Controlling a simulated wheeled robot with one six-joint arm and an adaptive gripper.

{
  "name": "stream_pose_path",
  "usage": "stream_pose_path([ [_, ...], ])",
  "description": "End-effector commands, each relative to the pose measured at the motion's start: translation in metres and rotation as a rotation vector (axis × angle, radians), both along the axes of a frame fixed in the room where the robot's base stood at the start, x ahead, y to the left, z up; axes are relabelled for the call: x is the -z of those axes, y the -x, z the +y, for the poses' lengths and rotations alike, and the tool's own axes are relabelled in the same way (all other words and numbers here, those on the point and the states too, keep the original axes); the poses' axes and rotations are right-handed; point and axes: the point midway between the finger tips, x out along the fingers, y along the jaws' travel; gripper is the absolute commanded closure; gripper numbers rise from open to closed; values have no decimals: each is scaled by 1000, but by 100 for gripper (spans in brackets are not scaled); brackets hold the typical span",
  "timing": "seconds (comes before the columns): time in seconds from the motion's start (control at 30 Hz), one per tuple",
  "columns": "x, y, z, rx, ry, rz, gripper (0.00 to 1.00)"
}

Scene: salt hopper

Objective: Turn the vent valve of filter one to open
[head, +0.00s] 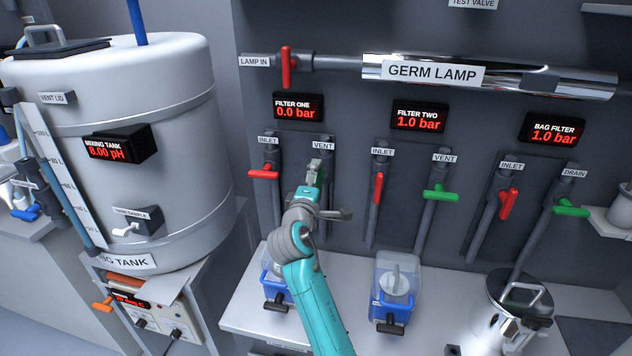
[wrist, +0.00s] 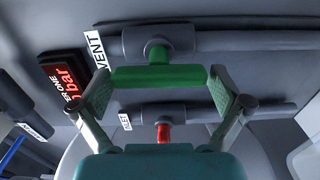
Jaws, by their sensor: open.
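The filter one vent valve has a green handle (wrist: 160,77) in the wrist view. It lies parallel to its grey pipe (wrist: 250,41), beside the VENT label (wrist: 97,48). My gripper (wrist: 160,88) is open, with one fingertip near each end of the handle. I cannot tell whether either finger touches it. In the head view my gripper (head: 312,172) is in front of this valve, below its VENT label (head: 323,146), and hides the handle. The filter one display (head: 298,107) reads 0.0 bar.
The filter one inlet's red handle (head: 263,174) lies across its pipe, close to the left of my gripper. Filter two's red inlet handle (head: 378,187) and green vent handle (head: 440,194) are to the right. The mixing tank (head: 150,190) stands at the left.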

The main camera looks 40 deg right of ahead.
Motion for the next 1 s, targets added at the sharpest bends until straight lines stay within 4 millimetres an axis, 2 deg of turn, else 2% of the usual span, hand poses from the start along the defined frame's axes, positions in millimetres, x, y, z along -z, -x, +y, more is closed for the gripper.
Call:
stream_pose_path([
  [0.27,0,8,11,-1,0,0,0],
  [0.7,0,58,75,-3,0,0,0],
  [1.0,0,73,94,-1,0,0,0],
])
